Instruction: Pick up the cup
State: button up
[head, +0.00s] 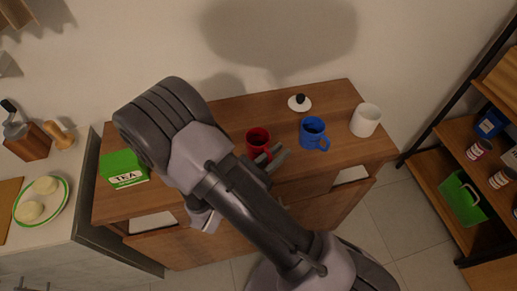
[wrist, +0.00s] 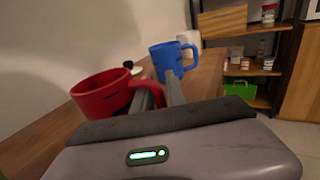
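A red cup (head: 258,139) stands upright on the wooden cabinet. It also shows large at the left of the wrist view (wrist: 98,95), with its handle turned toward my fingers. My gripper (head: 275,156) is at the cup's lower right side in the head view. In the wrist view my two fingers (wrist: 159,88) are apart, and the red handle reaches into the space between them. I cannot tell whether either finger touches the handle. A blue cup (head: 312,132) stands to the right, beyond my fingertips in the wrist view (wrist: 172,60). A white cup (head: 366,120) stands farther right.
A white lid with a black knob (head: 299,103) lies at the back of the cabinet top (head: 232,108). A green tea box (head: 124,168) is at its left end. The wall rises behind. A shelf (head: 432,170) with jars and a green bin (head: 463,199) stands right.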

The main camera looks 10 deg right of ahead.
grip_shut()
dwell(1.4)
